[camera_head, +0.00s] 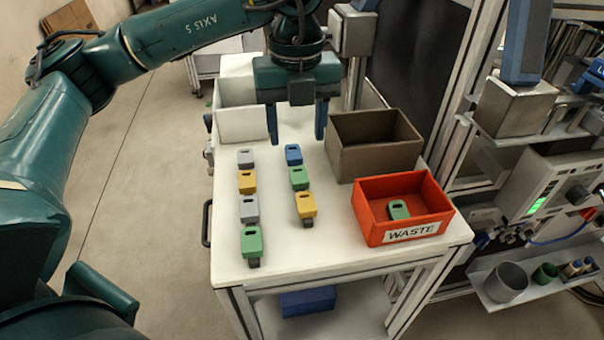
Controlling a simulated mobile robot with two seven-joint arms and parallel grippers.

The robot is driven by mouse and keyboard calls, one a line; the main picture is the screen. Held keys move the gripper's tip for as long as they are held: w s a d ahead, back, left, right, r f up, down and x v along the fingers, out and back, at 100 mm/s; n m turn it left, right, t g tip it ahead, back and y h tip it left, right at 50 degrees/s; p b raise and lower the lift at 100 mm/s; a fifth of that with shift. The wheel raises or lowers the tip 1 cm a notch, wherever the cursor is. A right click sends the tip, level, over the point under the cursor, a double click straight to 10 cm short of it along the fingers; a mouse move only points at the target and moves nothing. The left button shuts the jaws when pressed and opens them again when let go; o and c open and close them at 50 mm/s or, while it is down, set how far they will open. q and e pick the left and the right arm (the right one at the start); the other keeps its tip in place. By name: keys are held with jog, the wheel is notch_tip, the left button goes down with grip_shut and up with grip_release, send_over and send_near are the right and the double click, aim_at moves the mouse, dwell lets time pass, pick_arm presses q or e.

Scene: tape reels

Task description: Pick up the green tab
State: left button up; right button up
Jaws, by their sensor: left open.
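Three green tabs show. One green tab (252,241) is at the front end of the left row on the white table. Another green tab (299,178) is in the right row, between a blue tab (293,154) and a yellow tab (306,205). A third green tab (399,209) lies inside the red WASTE bin (370,230). My left gripper (297,137) points down, open and empty, above the far end of the two rows. Its fingers are apart, one on each side of the blue tab's column. My right gripper is not in view.
The left row also has grey tabs (245,158) and a yellow tab (247,182). A brown open box (375,165) stands close to the right of my gripper. A white box (240,124) is at the back left. The table's (310,255) front middle is clear.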

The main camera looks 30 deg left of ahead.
aim_at(299, 175)
pick_arm(q)
notch_tip(299, 175, down, 9)
jog(key=shift+w+r+p, duration=0.1)
jog(key=shift+w+p, duration=0.05)
jog(key=shift+p, duration=0.2)
jog(key=shift+c, duration=0.4)
jog(key=shift+d, duration=0.1)
jog(key=c, duration=1)
jog(key=shift+o, duration=0.2)
